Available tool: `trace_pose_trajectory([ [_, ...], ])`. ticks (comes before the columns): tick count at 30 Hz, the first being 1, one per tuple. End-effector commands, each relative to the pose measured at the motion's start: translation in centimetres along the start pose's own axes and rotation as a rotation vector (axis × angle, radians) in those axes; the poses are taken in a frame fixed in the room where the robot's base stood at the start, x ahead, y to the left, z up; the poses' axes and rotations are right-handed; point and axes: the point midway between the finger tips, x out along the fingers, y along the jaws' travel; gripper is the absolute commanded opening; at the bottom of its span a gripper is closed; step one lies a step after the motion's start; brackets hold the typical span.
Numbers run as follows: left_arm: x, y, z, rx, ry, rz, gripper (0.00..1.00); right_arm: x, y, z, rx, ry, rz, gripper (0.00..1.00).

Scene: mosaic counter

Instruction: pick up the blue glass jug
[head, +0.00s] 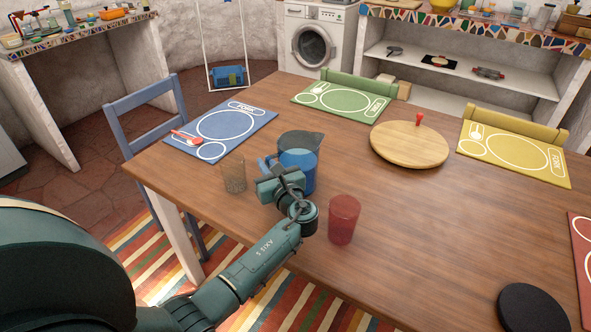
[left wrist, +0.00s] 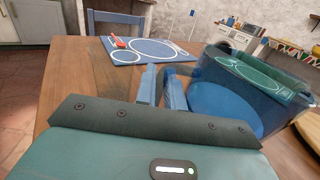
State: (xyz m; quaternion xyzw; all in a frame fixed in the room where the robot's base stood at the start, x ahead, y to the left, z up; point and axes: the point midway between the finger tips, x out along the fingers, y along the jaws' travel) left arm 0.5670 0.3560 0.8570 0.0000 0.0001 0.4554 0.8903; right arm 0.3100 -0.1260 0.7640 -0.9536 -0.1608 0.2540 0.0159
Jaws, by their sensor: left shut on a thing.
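The blue glass jug (head: 303,172) is upright on or just over the wooden table, left of the red glass; I cannot tell whether its base touches the wood. It also shows large at the right of the left wrist view (left wrist: 222,108). My left gripper (head: 271,172) is at the jug's left side, shut on its handle. In the left wrist view the fingers (left wrist: 161,88) are at the handle, beside the jug's body. The gripper and wrist hide part of the jug's lower side in the head view. My right gripper is not in view.
A clear glass (head: 233,176) is to the left and a red glass (head: 344,219) to the right. A round wooden board (head: 408,146) lies farther right.

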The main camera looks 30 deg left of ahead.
Motion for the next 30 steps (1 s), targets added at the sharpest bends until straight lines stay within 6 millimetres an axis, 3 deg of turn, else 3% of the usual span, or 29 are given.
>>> trace_pose_trajectory([
  [19, -0.1, 0.0, -0.1, 0.0, 0.002, -0.001, 0.0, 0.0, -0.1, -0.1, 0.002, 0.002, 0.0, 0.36],
  [30, 0.0, -0.1, 1.5, -0.01, -0.006, -0.001, 0.0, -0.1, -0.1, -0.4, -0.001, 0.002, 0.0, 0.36],
])
